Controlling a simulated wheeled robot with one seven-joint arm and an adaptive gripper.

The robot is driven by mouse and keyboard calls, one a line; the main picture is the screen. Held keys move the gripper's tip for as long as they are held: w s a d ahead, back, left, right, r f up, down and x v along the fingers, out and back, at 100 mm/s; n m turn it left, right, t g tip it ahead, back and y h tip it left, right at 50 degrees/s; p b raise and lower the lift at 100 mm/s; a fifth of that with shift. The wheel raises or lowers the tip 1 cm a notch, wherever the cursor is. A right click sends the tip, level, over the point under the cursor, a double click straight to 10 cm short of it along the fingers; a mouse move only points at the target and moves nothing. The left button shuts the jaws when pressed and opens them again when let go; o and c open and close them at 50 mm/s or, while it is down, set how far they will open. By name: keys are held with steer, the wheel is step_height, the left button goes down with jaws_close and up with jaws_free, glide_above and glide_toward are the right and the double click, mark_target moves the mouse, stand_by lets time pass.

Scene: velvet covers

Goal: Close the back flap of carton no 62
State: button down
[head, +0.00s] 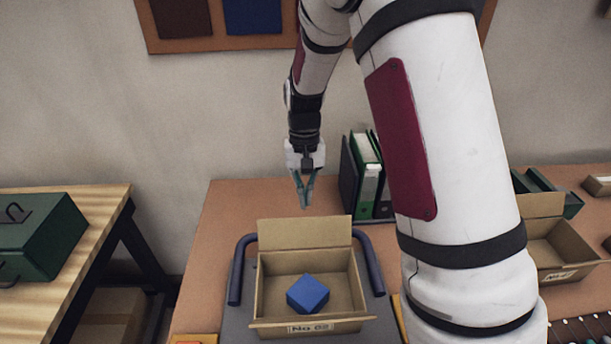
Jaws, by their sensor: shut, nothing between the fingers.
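An open cardboard carton (262,290) stands at the bottom middle of the head view. A label on its front reads "No" and a number that looks like 62. Its back flap (304,233) stands up, leaning slightly back. A blue block (308,294) lies inside the carton. My gripper (305,203) points down, apart from the carton, above and seemingly behind the top edge of the back flap. Its fingers are shut and hold nothing.
The carton rests on a grey surface (240,318) between blue side rails (238,270). Green and black binders (364,178) stand behind right. Another open carton (560,243) stands at the right, beyond my arm. A green toolbox (40,236) is on the left wooden table (98,200).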

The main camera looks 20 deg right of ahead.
mark_target(305, 233)
steer(key=s, duration=0.1)
steer(key=s+p, duration=0.1)
steer(key=s+a, duration=0.1)
steer(key=shift+s+r+p, duration=0.3)
steer(key=shift+r, duration=0.05)
